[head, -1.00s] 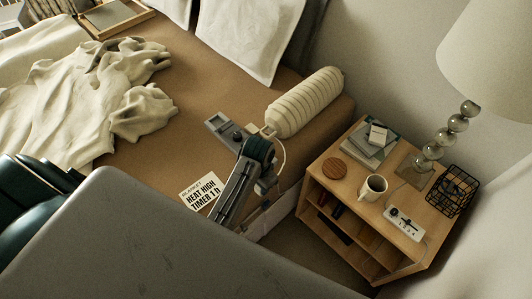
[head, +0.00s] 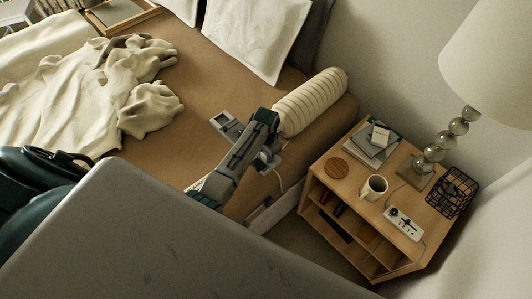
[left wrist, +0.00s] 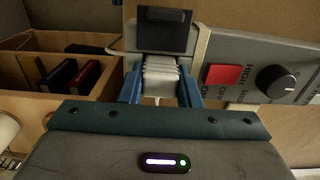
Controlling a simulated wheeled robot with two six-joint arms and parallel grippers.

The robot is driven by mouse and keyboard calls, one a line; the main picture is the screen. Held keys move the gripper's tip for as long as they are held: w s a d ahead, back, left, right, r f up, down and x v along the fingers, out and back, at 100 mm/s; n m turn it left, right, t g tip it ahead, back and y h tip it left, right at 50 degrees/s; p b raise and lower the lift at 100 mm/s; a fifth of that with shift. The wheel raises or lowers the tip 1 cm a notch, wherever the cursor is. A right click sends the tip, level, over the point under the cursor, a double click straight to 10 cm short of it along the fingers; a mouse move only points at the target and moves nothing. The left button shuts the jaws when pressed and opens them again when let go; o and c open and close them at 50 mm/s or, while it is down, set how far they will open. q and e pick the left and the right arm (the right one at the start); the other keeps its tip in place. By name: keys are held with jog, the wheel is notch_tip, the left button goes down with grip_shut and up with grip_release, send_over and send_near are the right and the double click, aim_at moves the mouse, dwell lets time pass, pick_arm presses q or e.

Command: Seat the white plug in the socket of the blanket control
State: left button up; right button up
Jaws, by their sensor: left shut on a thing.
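The blanket control (head: 224,121) is a grey box on the brown bed, left of my left gripper (head: 272,158). The left wrist view shows its grey face (left wrist: 245,70) at the right, with a red switch, a black knob and the word HIGH. My left gripper (left wrist: 162,88) is shut on the white plug (left wrist: 162,72), a ribbed white body between its blue fingers. A black block (left wrist: 165,32) lies just beyond the plug; I cannot tell whether they touch or whether it is the socket. The gripper hides the plug in the head view. My right gripper is not in view.
A cream ribbed bolster (head: 310,102) lies close beyond the gripper. A nightstand (head: 335,195) stands right of the bed with a mug (head: 373,187), a power strip (head: 404,224), books and a lamp (head: 462,122). A crumpled cream blanket (head: 100,85) lies at left.

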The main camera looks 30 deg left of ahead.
pick_arm(q)
jog(key=shift+f, duration=0.2)
jog(key=o, duration=1)
jog(key=shift+c, duration=0.2)
notch_tip(320, 180, up, 12)
jog(key=shift+r+b, duration=0.15)
jog(key=shift+b, duration=0.25)
